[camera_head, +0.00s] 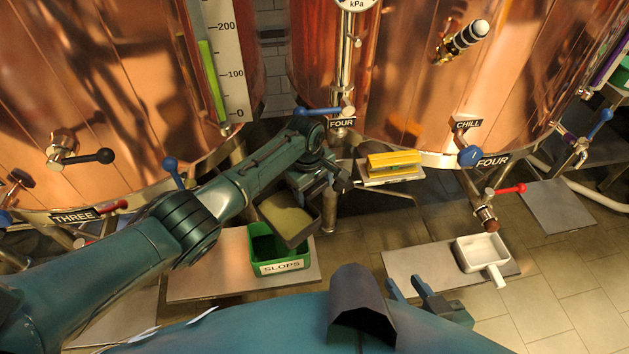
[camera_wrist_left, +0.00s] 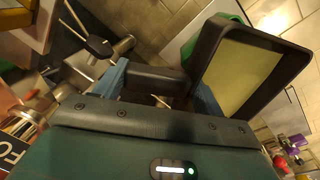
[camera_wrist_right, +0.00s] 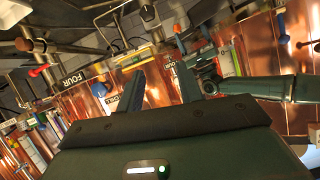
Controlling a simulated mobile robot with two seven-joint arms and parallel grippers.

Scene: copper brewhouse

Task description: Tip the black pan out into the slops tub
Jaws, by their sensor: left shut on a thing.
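The black pan (camera_head: 305,236) holds a yellowish-olive fill and hangs over the right part of the green slops tub (camera_head: 262,255). No stream from the pan shows, and I cannot tell how far it is tilted. My left gripper (camera_head: 322,183) is shut on the pan's dark handle, which sits between its blue fingers in the left wrist view (camera_wrist_left: 158,80). The tub stands on a grey slab, its label facing me. Its visible inside looks dark green and bare; the pan hides the rest. My right gripper (camera_head: 410,289) is open and empty, low at front centre.
A white pan (camera_head: 480,256) stands on a slab at right, below a tap (camera_head: 486,215). A yellow block (camera_head: 393,162) lies on a small shelf behind. Copper tanks (camera_head: 480,80) with valves and levers close off the back.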

